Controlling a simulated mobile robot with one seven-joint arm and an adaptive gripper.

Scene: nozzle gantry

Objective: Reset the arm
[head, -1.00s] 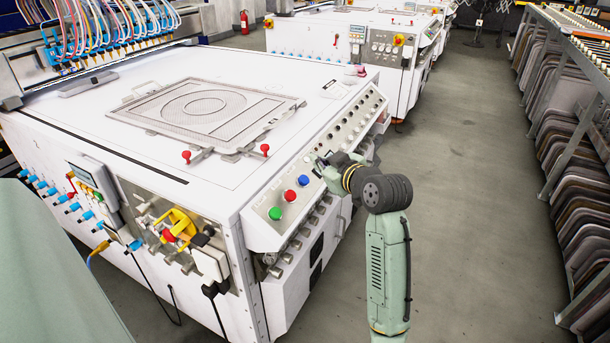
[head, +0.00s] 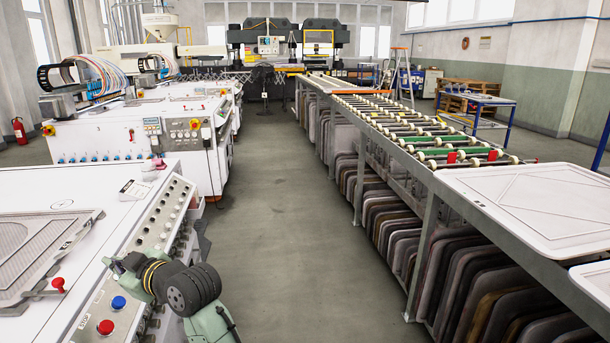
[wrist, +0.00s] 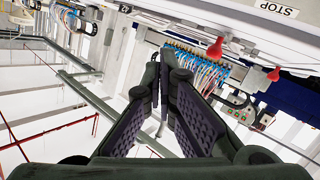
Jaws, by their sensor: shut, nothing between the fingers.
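My arm (head: 192,290) rises at the bottom of the head view, folded beside the control panel of the white machine. My gripper (head: 118,266) is at its left end, small in the head view, close to the panel's edge. In the wrist view my gripper (wrist: 165,80) shows large, its dark fingers closed toward each other at the tips with nothing between them. Whether it touches the panel cannot be told.
The white machine (head: 60,235) at left carries a metal frame (head: 40,250), a blue button (head: 118,303) and a red button (head: 105,327). A clear grey aisle (head: 285,240) runs ahead. At right stands a roller rack (head: 425,140) with panels below and a white tray (head: 540,210) on top.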

